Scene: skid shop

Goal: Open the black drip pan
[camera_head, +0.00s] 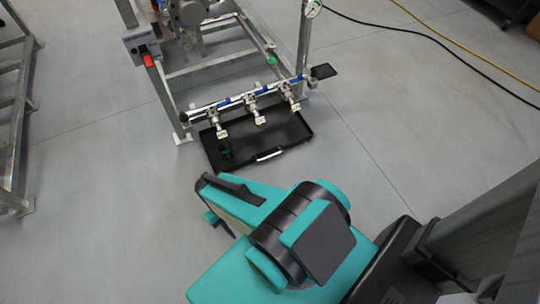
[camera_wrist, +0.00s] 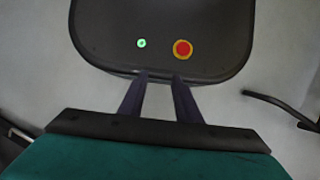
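The black drip pan (camera_head: 247,148) lies on the floor under a row of valves in the head view. It looks like a shallow rectangular tray with raised walls and a pale strip (camera_head: 269,156) on its near edge. A small green thing (camera_head: 226,153) shows at its left end. The valves and pipe partly hide its far side. My gripper (camera_wrist: 160,77) shows two dark fingers apart, with nothing between them, in the wrist view. In the head view, my gripper (camera_head: 220,226) is mostly hidden by my arm, on the near side of the pan and apart from it.
A metal skid frame (camera_head: 215,68) with a valve pipe (camera_head: 247,97) stands over and behind the pan. A gauge (camera_head: 312,9) tops a post. Another frame (camera_head: 14,130) stands at left. Black and yellow cables (camera_head: 465,45) cross the floor upper right. Floor left of the pan is clear.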

